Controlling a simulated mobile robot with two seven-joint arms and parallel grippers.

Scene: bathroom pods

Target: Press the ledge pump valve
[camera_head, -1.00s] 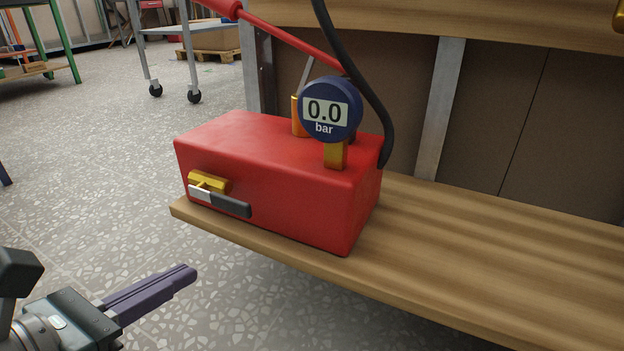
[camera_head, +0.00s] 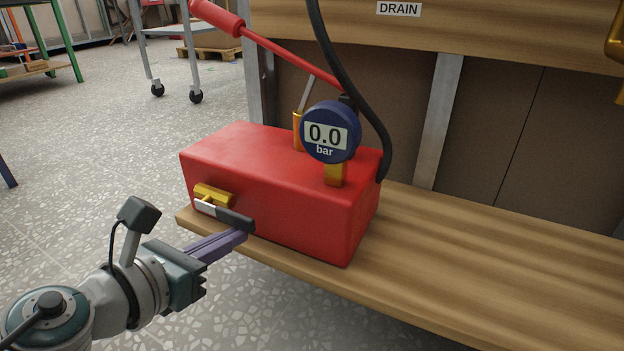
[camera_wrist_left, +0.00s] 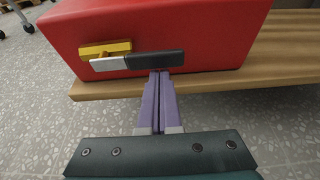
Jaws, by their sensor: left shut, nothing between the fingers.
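The red pump (camera_head: 270,180) sits on the wooden ledge (camera_head: 470,265). Its valve, a brass body (camera_head: 213,194) with a lever ending in a dark grip (camera_head: 236,219), is on the pump's front face near the lower left. The lever lies roughly level along that face, and it also shows in the left wrist view (camera_wrist_left: 155,60). My left gripper (camera_head: 242,236) is shut and empty, with its purple fingertips (camera_wrist_left: 160,74) just below the dark grip. I cannot tell whether they touch it. My right gripper is not in view.
A blue gauge (camera_head: 331,132) on the pump reads 0.0 bar. A black hose (camera_head: 345,80) and a red pump handle (camera_head: 217,18) rise above it. A "DRAIN" label (camera_head: 398,9) is on the wood behind. The floor left of the ledge is clear near the pump.

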